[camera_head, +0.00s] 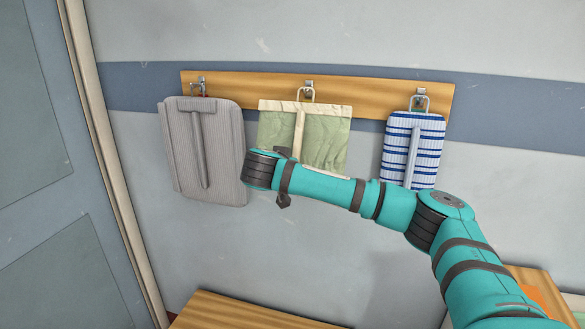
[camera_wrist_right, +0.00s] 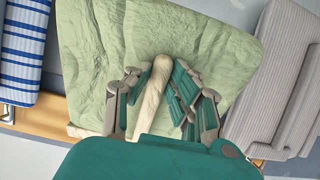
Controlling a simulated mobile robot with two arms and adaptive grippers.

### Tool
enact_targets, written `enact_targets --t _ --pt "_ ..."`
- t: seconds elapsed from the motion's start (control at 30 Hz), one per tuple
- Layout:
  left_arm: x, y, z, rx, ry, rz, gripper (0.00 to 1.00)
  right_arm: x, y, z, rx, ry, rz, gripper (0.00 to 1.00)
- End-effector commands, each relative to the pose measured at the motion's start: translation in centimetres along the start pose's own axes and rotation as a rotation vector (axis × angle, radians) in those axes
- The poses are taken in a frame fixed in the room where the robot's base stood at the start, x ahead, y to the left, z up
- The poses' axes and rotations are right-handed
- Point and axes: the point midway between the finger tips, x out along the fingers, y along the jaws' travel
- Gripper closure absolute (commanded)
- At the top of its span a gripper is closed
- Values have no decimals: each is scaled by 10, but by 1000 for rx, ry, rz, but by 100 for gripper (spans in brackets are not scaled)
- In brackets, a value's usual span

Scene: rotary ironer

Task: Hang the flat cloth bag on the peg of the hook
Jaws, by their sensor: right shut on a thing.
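The green cloth bag (camera_head: 328,135) has a cream top band and a cream central strip, and hangs upright in front of the wooden board. Its pale loop (camera_head: 306,91) is at the middle metal hook (camera_head: 309,84); I cannot tell whether the loop is around the peg. My right arm comes in from the right and hides the bag's lower part. In the right wrist view, my right gripper (camera_wrist_right: 156,88) is shut on the cream strip of the green bag (camera_wrist_right: 105,45). My left gripper is not in view.
A grey bag (camera_head: 225,150) hangs at the left hook (camera_head: 202,84), and a blue-and-white striped bag (camera_head: 398,150) at the right hook (camera_head: 421,92). The wooden board (camera_head: 255,86) is on the wall. A wooden surface (camera_head: 235,312) is below, and a door stands at left.

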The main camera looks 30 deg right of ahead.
Motion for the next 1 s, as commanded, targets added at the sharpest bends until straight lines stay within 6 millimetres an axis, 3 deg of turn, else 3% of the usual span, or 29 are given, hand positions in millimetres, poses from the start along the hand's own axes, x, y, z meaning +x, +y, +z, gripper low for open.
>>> enact_targets --t 0.3,0.33,0.53,0.83,1.0 --pt "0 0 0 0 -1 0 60 0 0 -1 1 1 0 100" --pt "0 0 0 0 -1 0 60 0 0 -1 1 1 0 79" --pt "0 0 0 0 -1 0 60 0 0 0 1 1 0 53" --pt "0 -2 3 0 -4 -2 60 -2 0 0 0 0 -1 53" --pt "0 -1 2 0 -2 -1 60 -22 -1 -1 1 2 -5 53"
